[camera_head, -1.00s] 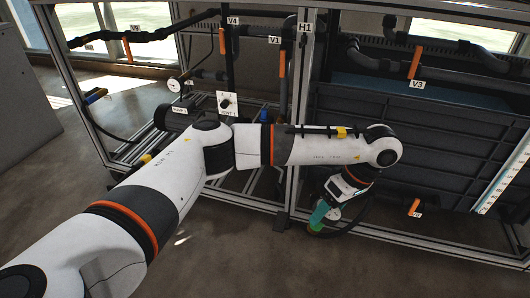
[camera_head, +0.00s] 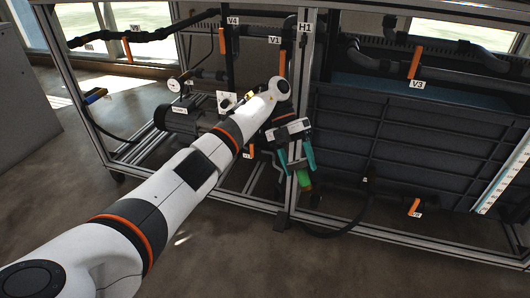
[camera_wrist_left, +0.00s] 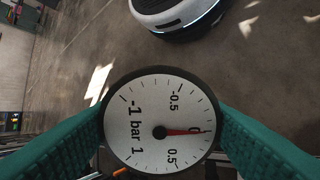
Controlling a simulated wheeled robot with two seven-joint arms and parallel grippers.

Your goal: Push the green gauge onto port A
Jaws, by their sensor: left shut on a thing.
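My left gripper (camera_head: 298,167) has teal fingers and is shut on the green gauge (camera_head: 304,181), beside the front upright of the rig. In the left wrist view the gauge (camera_wrist_left: 140,113) sits between both fingers, its white dial facing the camera, dark rim around it and the red needle near 0. In the head view only its green part shows clearly below the fingers. It is held in the air, apart from any fitting that I can make out. I cannot pick out a label for port A. My right gripper is not in view.
The rig's metal upright (camera_head: 297,100) stands close to the gripper. A dark panel (camera_head: 400,140) fills the right bay. A black hose (camera_head: 352,228) loops low at the front. A pump (camera_head: 180,118) and another round gauge (camera_head: 174,85) sit at left. The floor in front is clear.

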